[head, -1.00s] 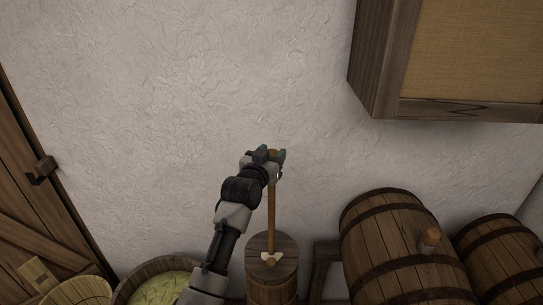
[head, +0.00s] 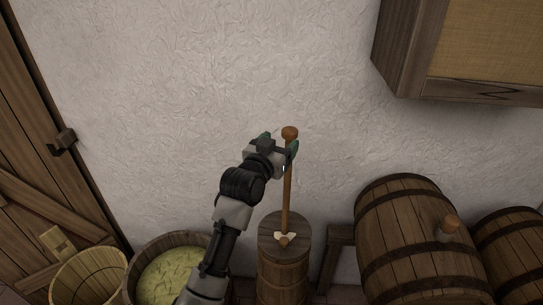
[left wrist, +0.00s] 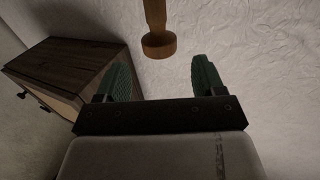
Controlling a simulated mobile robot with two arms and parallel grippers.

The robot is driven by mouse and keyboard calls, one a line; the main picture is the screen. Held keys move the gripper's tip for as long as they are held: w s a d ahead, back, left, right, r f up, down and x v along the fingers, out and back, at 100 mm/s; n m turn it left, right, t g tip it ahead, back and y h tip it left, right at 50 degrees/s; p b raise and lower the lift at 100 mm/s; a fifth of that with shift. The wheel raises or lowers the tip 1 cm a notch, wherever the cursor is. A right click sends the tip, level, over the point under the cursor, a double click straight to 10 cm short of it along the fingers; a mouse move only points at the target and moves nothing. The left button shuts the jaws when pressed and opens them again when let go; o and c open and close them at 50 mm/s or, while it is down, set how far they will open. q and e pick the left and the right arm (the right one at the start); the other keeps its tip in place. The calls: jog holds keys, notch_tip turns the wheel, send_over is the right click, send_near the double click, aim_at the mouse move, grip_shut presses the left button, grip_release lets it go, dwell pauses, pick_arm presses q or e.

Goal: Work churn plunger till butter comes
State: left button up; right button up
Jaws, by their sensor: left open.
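The wooden churn (head: 284,262) stands upright against the wall. Its plunger (head: 287,195) rises vertically from the lid, with a pale fitting at the lid hole and a round knob on top. My left gripper (head: 279,143) is open close to the plunger's top, just below and left of the knob in the head view. In the left wrist view the plunger (left wrist: 157,42) ends in its knob just past my two green fingertips (left wrist: 162,72), and nothing is held between them. The inside of the churn is hidden. My right gripper is not seen.
A tub of pale green matter (head: 165,275) stands left of the churn, partly behind my left arm. A smaller wooden bucket (head: 88,278) is further left. Barrels (head: 410,235) lie on a stand at right. A cupboard (head: 400,55) hangs upper right.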

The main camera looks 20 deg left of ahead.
aim_at(286, 136)
pick_arm(q)
jog(key=shift+s+a+b, duration=0.15)
jog(key=shift+s+b, duration=0.05)
jog(key=shift+s, duration=0.95)
jog(key=shift+s+a+b, duration=0.1)
jog(key=shift+s+b, duration=0.1)
jog(key=shift+s, duration=0.9)
jog(key=shift+r, duration=0.1)
jog(key=w+p, duration=0.2)
jog(key=w, duration=0.1)
jog(key=w+p, duration=0.1)
jog(key=w, duration=0.2)
jog(key=w+d+p, duration=0.1)
jog(key=w+p, duration=0.1)
jog(key=w, duration=0.1)
jog(key=shift+w+p, duration=0.3)
jog(key=shift+w+d, duration=0.15)
jog(key=shift+w, duration=0.45)
